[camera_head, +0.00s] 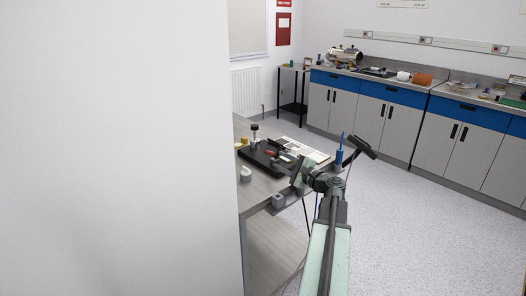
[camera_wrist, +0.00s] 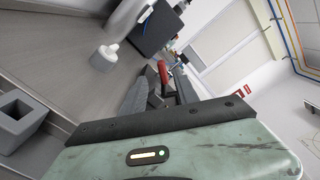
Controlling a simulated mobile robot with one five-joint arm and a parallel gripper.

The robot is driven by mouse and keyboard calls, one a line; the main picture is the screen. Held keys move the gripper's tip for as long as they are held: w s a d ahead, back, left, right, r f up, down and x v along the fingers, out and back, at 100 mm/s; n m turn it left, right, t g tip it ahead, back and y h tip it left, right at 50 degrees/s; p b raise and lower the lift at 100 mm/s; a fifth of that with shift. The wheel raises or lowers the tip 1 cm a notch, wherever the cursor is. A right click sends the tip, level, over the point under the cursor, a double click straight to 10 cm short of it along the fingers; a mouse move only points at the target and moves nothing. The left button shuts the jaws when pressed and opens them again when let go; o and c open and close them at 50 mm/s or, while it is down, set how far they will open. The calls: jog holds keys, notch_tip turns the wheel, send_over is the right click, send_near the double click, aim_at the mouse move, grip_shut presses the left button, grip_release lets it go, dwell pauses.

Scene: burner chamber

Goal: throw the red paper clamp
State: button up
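A small red item (camera_wrist: 163,72), which looks like the red paper clamp, shows in the wrist view just beyond the dark finger parts at the end of my gripper (camera_wrist: 158,92). In the head view a small red piece (camera_head: 269,153) lies on or by a black tray-like rig (camera_head: 262,161) on the wooden table. My gripper (camera_head: 298,176) is at the table's right edge, close to the rig. The wrist view is tilted, and the green gripper body covers its lower part. I cannot tell whether the fingers are open or touch the red item.
A grey hollow block (camera_wrist: 17,118) and a white bottle-like piece (camera_wrist: 107,53) stand on the table. A sheet (camera_head: 305,149) lies behind the rig. A large white wall (camera_head: 120,150) blocks the left. Blue-fronted cabinets (camera_head: 385,92) line the back; the floor (camera_head: 420,230) at right is clear.

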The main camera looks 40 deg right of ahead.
jog(key=w, duration=0.7)
jog(key=w+d, duration=0.1)
jog(key=w, duration=0.3)
jog(key=shift+w+d, duration=0.1)
grip_shut()
dwell(0.9)
